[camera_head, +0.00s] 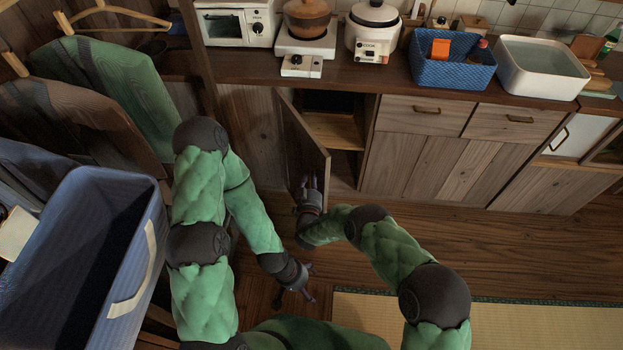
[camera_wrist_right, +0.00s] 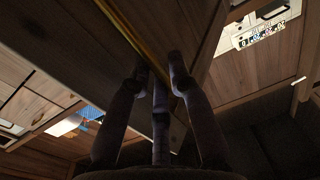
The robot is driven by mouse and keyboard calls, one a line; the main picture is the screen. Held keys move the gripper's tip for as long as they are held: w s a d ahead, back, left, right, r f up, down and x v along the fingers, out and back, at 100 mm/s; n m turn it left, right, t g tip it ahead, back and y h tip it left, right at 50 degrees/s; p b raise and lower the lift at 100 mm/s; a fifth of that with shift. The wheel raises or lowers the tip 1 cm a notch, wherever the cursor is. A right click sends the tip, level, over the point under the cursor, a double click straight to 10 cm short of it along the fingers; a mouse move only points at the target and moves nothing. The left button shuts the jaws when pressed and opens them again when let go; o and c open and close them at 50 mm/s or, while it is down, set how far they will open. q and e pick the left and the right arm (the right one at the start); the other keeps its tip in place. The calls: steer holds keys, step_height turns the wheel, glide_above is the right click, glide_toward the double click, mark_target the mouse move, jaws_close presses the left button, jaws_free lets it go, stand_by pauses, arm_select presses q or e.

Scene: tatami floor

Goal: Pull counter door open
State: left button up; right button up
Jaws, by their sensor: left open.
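The counter door (camera_head: 304,145) is a wooden panel hinged at its left, standing partly open into the room in the head view. Behind it the cabinet opening (camera_head: 338,131) shows a shelf. My right gripper (camera_head: 308,184) is at the lower free edge of the door. In the right wrist view its fingers (camera_wrist_right: 158,72) reach up around the door's light edge (camera_wrist_right: 127,32); whether they press on it is unclear. My left gripper (camera_head: 307,292) is open and empty, low over the floor, apart from the door.
The countertop (camera_head: 385,79) holds a toaster oven (camera_head: 236,23), a pot on a stove (camera_head: 306,32), a rice cooker (camera_head: 372,30), a blue basket (camera_head: 452,72) and a white basin (camera_head: 541,69). Hanging clothes and a blue bin (camera_head: 143,205) crowd the left. Floor right of my arms is clear.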

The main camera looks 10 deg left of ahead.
steer(key=shift+o, duration=1)
steer(key=shift+w+a, duration=0.1)
steer(key=shift+w, duration=0.15)
steer(key=shift+r, duration=0.1)
steer(key=shift+s, duration=0.15)
